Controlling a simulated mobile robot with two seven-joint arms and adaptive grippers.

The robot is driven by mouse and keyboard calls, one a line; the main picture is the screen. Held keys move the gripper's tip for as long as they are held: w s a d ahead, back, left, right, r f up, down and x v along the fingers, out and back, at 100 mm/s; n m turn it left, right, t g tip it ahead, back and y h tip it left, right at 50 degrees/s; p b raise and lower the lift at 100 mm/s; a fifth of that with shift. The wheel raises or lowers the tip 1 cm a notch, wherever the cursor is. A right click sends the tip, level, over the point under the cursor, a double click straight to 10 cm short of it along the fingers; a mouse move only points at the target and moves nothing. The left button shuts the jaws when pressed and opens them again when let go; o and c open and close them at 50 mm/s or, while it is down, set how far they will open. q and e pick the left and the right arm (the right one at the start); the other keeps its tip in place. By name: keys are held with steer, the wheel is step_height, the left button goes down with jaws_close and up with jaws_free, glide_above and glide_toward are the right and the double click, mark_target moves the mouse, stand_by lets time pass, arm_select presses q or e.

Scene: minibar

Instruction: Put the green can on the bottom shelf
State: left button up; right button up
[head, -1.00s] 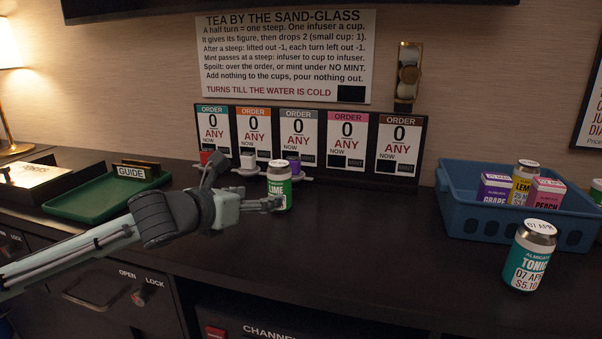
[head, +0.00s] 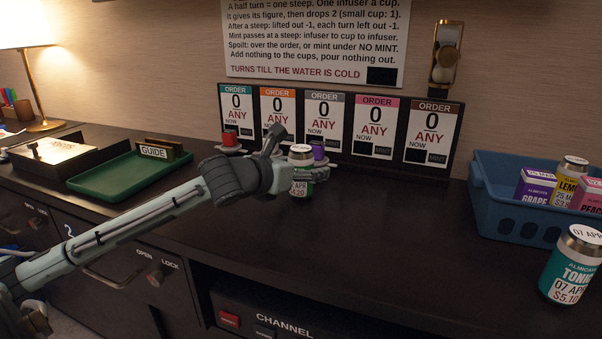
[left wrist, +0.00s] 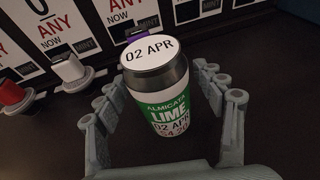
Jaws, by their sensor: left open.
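The green can (head: 300,188), with a white top and a LIME label, stands upright on the dark counter in front of the order board. It also shows in the left wrist view (left wrist: 181,105), label facing my gripper. My left gripper (head: 295,158) is open around it, with one finger on each side. My right gripper is out of view. No bottom shelf can be clearly made out.
A teal tonic can (head: 573,265) stands at the right before a blue basket (head: 500,215) of drinks. A green tray (head: 105,183) lies left. The front middle counter is clear.

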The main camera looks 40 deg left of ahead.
arm_select(q)
steer(key=shift+x, duration=1.35)
steer(key=shift+d, duration=0.1)
jaws_close()
steer(key=shift+r, duration=0.1)
